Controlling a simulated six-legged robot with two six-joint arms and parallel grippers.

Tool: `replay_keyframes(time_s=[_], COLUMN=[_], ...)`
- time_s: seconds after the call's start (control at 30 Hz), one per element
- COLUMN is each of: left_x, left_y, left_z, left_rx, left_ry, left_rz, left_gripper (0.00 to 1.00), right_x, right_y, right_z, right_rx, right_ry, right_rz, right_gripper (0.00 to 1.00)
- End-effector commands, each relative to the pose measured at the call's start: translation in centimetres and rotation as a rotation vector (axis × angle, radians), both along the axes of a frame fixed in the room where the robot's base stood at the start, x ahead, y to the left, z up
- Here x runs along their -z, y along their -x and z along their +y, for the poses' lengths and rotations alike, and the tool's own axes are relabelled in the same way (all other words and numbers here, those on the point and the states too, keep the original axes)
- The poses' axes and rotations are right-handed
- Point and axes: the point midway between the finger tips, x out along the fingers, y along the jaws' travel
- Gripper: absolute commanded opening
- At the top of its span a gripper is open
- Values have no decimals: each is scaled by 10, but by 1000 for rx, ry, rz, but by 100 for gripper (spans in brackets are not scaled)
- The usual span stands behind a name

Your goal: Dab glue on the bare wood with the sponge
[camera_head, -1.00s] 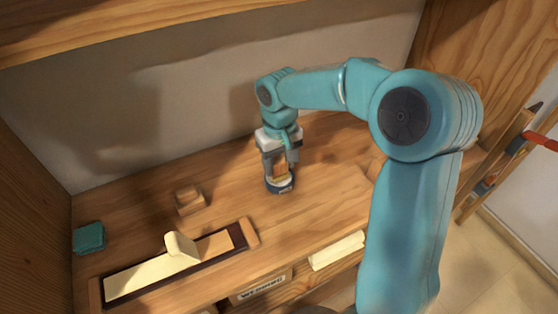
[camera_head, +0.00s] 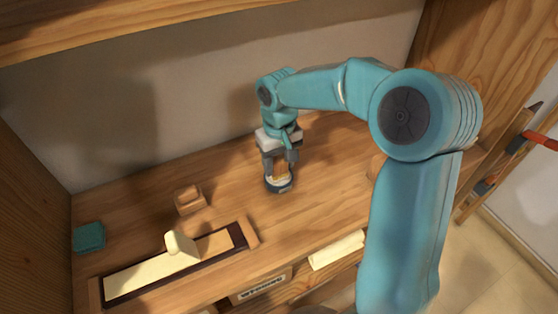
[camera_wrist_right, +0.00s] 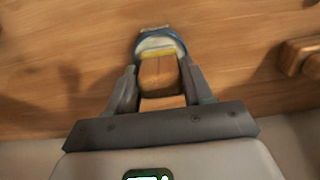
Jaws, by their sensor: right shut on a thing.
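My right gripper (camera_head: 279,164) is shut on a wooden block with a yellow sponge face (camera_wrist_right: 158,74). It holds the block at a small round glue pot (camera_head: 279,187) with a blue rim, which also shows in the right wrist view (camera_wrist_right: 144,38). The sponge end is at the pot's mouth; its depth inside is hidden. At the left, a long piano key (camera_head: 140,278) lies in a dark-edged holder. Its near-left part is cream, and a bare wood part (camera_head: 215,244) shows at its right end. A cream raised piece (camera_head: 180,244) stands between them. My left gripper is out of view.
A small wooden block (camera_head: 190,199) stands behind the key. A teal block (camera_head: 90,237) is at the far left. A cream strip (camera_head: 337,250) lies at the bench's front edge, near a labelled box (camera_head: 262,287). The bench between pot and key is clear.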

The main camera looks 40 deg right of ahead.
Motion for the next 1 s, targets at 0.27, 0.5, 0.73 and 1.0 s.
replay_keyframes(time_s=[0.27,0.5,0.73,1.0], left_x=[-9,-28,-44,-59], left_y=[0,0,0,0], left_z=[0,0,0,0], left_rx=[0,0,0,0], left_ry=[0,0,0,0], left_rz=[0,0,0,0], left_gripper=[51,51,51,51], right_x=[-9,-32,-53,-71], right_y=[1,0,0,0], right_z=[1,0,0,0], right_rx=[-1,0,0,-1], right_ry=[-1,-1,-1,-1], right_rz=[4,2,2,2], right_gripper=[26,26,26,26])
